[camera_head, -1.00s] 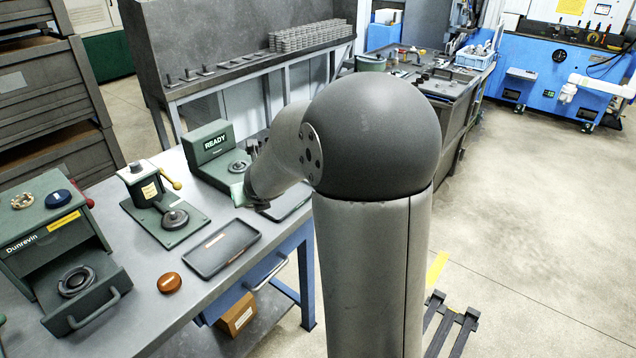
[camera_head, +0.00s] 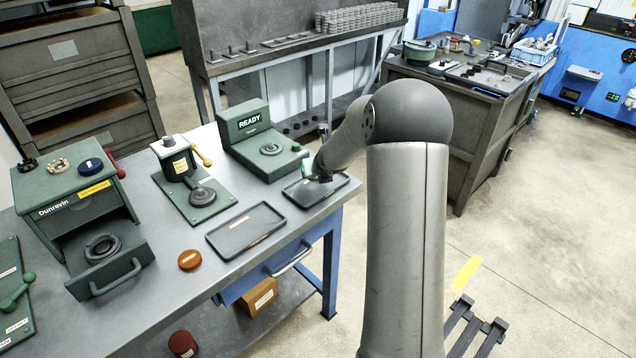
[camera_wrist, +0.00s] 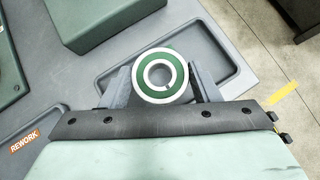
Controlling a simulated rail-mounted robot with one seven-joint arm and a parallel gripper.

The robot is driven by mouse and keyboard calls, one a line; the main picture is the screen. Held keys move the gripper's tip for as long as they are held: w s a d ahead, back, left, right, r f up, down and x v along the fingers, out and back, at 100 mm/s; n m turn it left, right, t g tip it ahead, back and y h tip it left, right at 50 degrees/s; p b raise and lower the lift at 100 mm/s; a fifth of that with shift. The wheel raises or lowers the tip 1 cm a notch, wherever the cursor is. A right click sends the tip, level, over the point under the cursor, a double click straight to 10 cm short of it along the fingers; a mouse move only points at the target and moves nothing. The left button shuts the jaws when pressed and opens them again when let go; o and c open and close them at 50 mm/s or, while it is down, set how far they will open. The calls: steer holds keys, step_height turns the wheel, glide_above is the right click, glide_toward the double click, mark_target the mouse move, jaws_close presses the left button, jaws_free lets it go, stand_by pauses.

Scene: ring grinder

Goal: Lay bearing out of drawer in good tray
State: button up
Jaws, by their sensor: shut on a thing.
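The bearing (camera_wrist: 160,75), a silver ring with a green seal, is held between the two fingers of my gripper (camera_wrist: 162,80), which is shut on it. In the head view my gripper (camera_head: 318,176) is over the right-hand dark tray (camera_head: 338,190) near the table's front right edge; the bearing is hidden there. In the wrist view the same tray (camera_wrist: 225,60) lies under the bearing; its label is not visible. Whether the bearing touches the tray I cannot tell. The open drawer (camera_head: 128,268) of the green Dunrevin machine has a dark ring-shaped seat in it.
A second tray (camera_head: 225,238), labelled REWORK in the wrist view (camera_wrist: 25,140), lies to the left. The green READY device (camera_head: 246,150) stands just behind the right-hand tray. A green-based press (camera_head: 215,208) and an orange-brown disc (camera_head: 190,260) are further left.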

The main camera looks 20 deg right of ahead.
mark_target(318, 188)
steer(key=shift+w+d+f, duration=0.25)
steer(key=shift+w+f, duration=0.15)
steer(key=shift+f, duration=0.1)
steer(key=f, duration=0.1)
steer(key=f+b, duration=0.1)
steer(key=shift+w+d+f, duration=0.1)
steer(key=shift+w+f, duration=0.2)
steer(key=shift+f, duration=0.1)
steer(key=shift+d+f, duration=0.1)
steer(key=shift+f, duration=0.3)
steer(key=shift+f+b, duration=0.2)
steer(key=shift+b, duration=0.2)
steer(key=o, duration=1.1)
steer(key=shift+s, duration=0.1)
steer(key=shift+r, duration=0.1)
